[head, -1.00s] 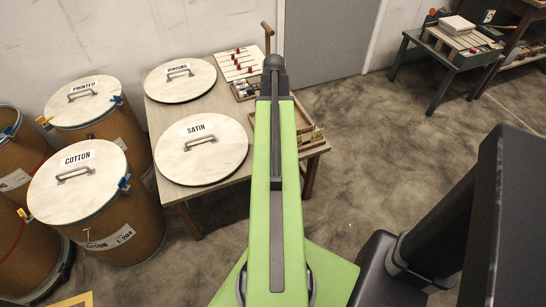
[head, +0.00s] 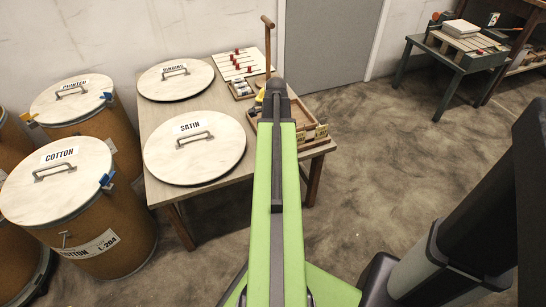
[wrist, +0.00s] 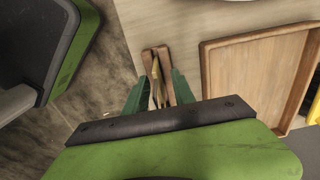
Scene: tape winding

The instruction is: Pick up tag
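In the wrist view, the two green fingers of my gripper (wrist: 158,92) stand apart, on either side of a small wooden holder (wrist: 148,62) with two prongs at the table's edge. A thin yellowish piece (wrist: 156,82), possibly the tag, stands between the prongs. I cannot tell whether the fingers touch the holder; a visible gap suggests they do not. In the head view my arm hides the gripper. No lettering identifies a tag there.
The wooden table (head: 160,125) bears the SATIN lid (head: 195,150), the BINDING lid (head: 175,82) and a shallow wooden tray (wrist: 255,70). Fibre drums, including COTTON (head: 105,235), stand left. A green side table (head: 455,60) stands at the back right. Floor between is clear.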

